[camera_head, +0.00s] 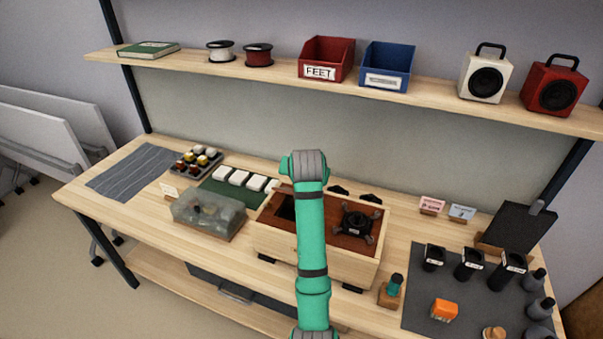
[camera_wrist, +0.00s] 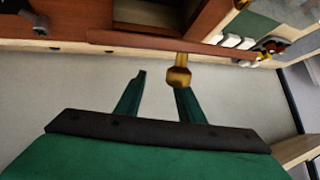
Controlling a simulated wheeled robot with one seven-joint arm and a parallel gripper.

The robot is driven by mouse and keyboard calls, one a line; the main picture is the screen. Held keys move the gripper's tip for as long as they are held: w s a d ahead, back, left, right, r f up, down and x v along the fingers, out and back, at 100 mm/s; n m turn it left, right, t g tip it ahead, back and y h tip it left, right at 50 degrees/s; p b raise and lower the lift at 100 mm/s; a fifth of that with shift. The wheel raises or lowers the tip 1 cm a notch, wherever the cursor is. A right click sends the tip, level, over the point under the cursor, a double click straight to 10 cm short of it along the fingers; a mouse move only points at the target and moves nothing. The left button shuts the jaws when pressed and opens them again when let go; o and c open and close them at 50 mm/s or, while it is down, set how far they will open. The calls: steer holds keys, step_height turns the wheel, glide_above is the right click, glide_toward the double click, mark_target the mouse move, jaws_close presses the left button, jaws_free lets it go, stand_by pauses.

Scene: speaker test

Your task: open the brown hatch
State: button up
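A brown hatch (camera_wrist: 130,42) shows nearly edge-on in the wrist view, as a long thin strip with a brass knob (camera_wrist: 179,76) on a short stem. Beyond it is a dark opening in the brown top (camera_head: 334,228) of a light wooden box (camera_head: 278,243). The hatch seems raised from the opening, but its angle is hard to tell. My gripper (camera_wrist: 160,82) has its two green fingers apart. The knob overlaps the right fingertip; whether they touch cannot be told.
A black four-armed part (camera_head: 357,226) sits on the box's brown top. A clear-lidded bin (camera_head: 208,213) stands left of the box. A small wooden stand (camera_head: 390,291) and a dark mat (camera_head: 425,312) with several items lie right. A loaded shelf (camera_head: 200,63) runs above.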

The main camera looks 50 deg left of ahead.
steer(key=shift+s+r, duration=0.2)
steer(key=shift+r, duration=0.15)
steer(key=v, duration=1)
steer(key=shift+d+f, duration=0.1)
steer(key=shift+d, duration=0.15)
